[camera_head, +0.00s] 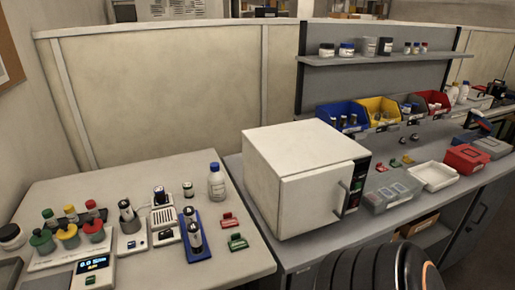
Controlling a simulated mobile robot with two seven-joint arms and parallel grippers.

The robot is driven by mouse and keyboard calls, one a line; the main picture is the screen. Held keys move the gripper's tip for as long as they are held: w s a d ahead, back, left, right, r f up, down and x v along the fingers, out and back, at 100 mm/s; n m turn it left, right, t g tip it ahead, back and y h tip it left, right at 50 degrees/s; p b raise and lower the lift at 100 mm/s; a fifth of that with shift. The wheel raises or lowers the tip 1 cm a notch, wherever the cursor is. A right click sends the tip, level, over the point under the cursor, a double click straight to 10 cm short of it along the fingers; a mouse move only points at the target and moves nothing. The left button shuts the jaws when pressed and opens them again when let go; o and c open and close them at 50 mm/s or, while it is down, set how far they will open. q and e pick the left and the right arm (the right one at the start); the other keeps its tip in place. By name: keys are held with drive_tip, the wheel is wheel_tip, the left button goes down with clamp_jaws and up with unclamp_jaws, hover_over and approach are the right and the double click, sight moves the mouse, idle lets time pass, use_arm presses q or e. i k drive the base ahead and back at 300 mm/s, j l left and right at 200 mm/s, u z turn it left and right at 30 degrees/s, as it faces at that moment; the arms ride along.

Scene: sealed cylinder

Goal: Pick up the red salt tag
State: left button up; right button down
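A small red tag (229,220) lies on the left table, near its right edge, with a green tag (237,242) just in front of it. Another small red tag-like piece (381,168) lies on the right bench, beside a green one (394,163) and a yellowish one (407,159). Any lettering is too small to read, so I cannot tell which red piece is the salt tag. Neither of my grippers is in view.
A white box-shaped oven (300,170) stands between the two red pieces. A blue-capped bottle (216,182) stands behind the nearer tags. A blue rack (195,240) holding cylinders is to their left. Colored bins (340,112) line the back of the right bench.

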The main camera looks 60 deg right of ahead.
sight(229, 221)
drive_tip(key=z, duration=1.65)
drive_tip(key=j, duration=0.15)
drive_tip(key=k+z, duration=0.05)
